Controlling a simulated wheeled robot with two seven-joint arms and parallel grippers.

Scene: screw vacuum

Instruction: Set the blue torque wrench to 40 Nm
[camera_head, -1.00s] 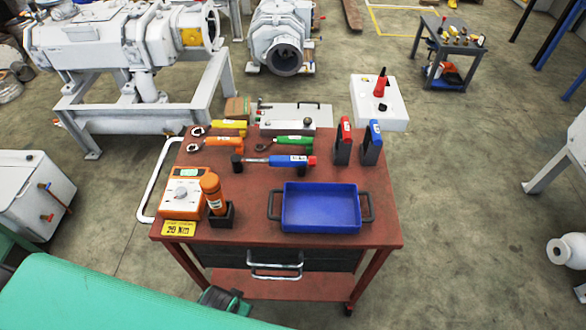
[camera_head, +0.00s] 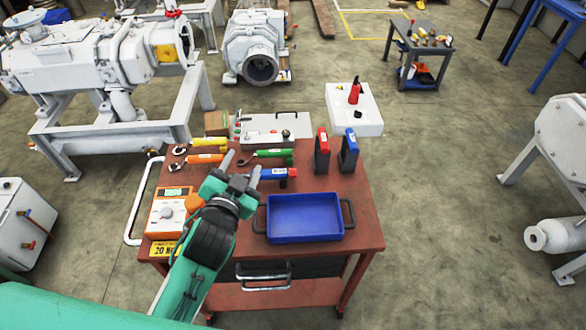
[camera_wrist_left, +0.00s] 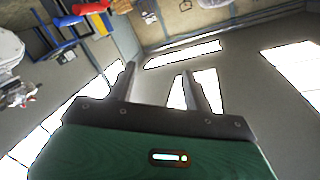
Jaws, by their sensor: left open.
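The blue torque wrench (camera_head: 280,173), with a red end, lies on the red-topped trolley (camera_head: 357,220) behind the blue tray. Its left part is hidden behind my left gripper (camera_head: 242,164). The gripper is open and empty, in front of the wrench in the head view; I cannot tell its height above it. Its open fingers also show in the left wrist view (camera_wrist_left: 162,88), which looks out into the hall. An orange box with a round dial (camera_head: 167,212) stands at the trolley's left, with a yellow "20 Nm" label (camera_head: 162,249) in front, partly covered by my arm.
A blue tray (camera_head: 305,232) sits at the front right. Yellow (camera_head: 208,142), orange (camera_head: 207,158) and green (camera_head: 274,153) handled tools lie behind. Red (camera_head: 321,152) and blue (camera_head: 348,152) upright tools stand at the right. An orange tool (camera_head: 194,202) is mostly hidden by my arm.

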